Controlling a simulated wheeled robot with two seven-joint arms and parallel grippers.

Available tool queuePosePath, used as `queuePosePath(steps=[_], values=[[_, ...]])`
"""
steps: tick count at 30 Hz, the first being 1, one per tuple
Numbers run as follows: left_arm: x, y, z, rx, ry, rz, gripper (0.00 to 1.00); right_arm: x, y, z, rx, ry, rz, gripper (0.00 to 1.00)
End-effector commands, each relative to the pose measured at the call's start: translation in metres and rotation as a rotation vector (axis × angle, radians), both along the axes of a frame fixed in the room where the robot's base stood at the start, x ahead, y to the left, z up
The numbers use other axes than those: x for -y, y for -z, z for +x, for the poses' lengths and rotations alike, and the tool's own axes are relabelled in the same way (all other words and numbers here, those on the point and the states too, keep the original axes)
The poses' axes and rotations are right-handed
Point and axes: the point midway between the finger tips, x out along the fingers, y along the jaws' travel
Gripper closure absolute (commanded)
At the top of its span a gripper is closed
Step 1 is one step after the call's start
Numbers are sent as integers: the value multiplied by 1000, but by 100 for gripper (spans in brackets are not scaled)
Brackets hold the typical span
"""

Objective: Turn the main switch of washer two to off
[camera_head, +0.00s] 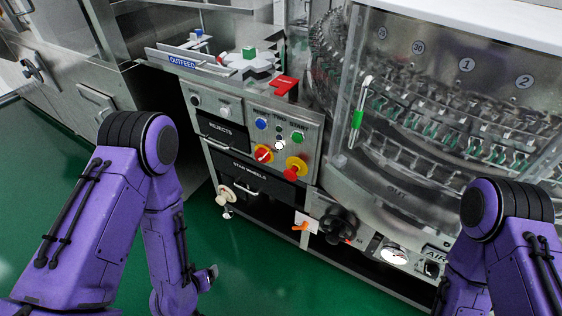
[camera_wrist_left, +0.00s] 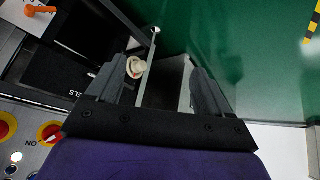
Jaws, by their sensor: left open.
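The control panel of the washer (camera_head: 250,120) stands in the centre of the head view. Its red rotary switch on a yellow plate (camera_head: 264,154) sits low on the panel, left of a red mushroom button on yellow (camera_head: 296,168). The switch also shows at the lower left of the left wrist view (camera_wrist_left: 50,133), with "ON" lettering beside it. My left gripper (camera_head: 210,273) is low in front of the cabinet, below and apart from the switch. Its fingers (camera_wrist_left: 165,85) are open, with no object held. My right gripper is out of view; only its arm shows.
A cream knob (camera_head: 222,199) sticks out below the "STAR WHEELS" drawer (camera_head: 249,176), beyond my left fingers in the wrist view. An orange handle (camera_head: 300,227) and black handwheel (camera_head: 338,225) are further right. Green floor (camera_head: 60,190) is clear at left.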

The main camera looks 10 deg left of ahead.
Motion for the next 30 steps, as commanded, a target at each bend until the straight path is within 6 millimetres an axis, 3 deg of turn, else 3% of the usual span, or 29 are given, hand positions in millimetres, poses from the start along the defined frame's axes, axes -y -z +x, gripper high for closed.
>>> queuePosePath(steps=[1, 3, 6, 9, 12, 16, 20, 30], values=[[6, 32, 54, 140, 75, -13, 20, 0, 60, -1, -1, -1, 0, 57], [19, 24, 123, 333, 210, -17, 20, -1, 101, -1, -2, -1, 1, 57], [36, -10, 196, 591, 390, 12, 20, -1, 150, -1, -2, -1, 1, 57], [48, -53, 237, 798, 533, 64, 20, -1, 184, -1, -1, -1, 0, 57], [55, -88, 255, 933, 627, 112, 20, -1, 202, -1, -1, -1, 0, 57], [59, -112, 263, 1004, 678, 143, 20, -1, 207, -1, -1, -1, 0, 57], [65, -117, 280, 1008, 684, 148, 20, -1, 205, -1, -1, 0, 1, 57], [88, -115, 346, 1005, 680, 146, 20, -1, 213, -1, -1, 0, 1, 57]])
